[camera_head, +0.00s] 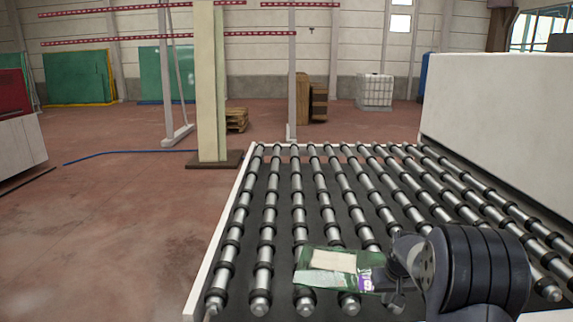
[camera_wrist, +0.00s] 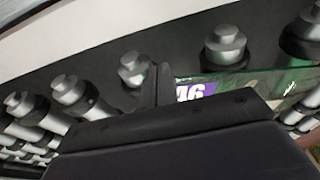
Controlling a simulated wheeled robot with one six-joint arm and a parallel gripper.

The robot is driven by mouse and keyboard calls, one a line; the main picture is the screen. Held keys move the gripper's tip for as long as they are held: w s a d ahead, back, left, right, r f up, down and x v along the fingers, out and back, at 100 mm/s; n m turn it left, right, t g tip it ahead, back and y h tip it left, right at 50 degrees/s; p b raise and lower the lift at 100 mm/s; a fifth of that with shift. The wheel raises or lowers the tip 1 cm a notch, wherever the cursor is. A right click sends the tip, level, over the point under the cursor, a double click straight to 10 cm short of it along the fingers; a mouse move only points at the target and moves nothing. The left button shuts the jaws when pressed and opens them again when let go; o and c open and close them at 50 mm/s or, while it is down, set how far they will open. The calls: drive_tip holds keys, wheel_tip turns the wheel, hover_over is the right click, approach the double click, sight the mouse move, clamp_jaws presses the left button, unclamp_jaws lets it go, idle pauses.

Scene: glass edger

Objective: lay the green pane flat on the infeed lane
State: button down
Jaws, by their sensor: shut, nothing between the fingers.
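The green pane (camera_head: 318,279) is a small glassy sheet with a pale label and a purple tag. In the head view it appears to lie across the near ends of the infeed lane's rollers (camera_head: 266,245). My gripper (camera_head: 390,282) is shut and empty at the pane's right end. I cannot tell whether the fingers touch the pane. My gripper hides part of it in the wrist view.
A white machine housing (camera_head: 490,125) borders the lane on the right. A pale post (camera_head: 211,90) on a dark base stands beyond the lane's far left corner. The rollers behind the pane are bare. Open floor (camera_head: 110,225) lies to the left.

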drive_tip(key=shift+s+b+x, duration=0.25)
drive_tip(key=shift+b+x, duration=0.45)
drive_tip(key=shift+x, duration=0.3)
drive_tip(key=shift+f, duration=0.1)
drive_tip(key=shift+s, duration=0.15)
idle(0.4)
drive_tip(key=shift+s+b, duration=0.45)
drive_tip(key=shift+s, duration=0.85)
drive_tip(key=shift+r, duration=0.25)
drive_tip(key=w+p+v, duration=0.1)
drive_tip(key=p+v, duration=0.4)
drive_tip(key=v, duration=0.2)
drive_tip(key=shift+w+r+p, duration=0.3)
drive_tip(key=shift+w+r, duration=0.1)
drive_tip(key=shift+r, duration=0.1)
drive_tip(key=shift+f, duration=0.1)
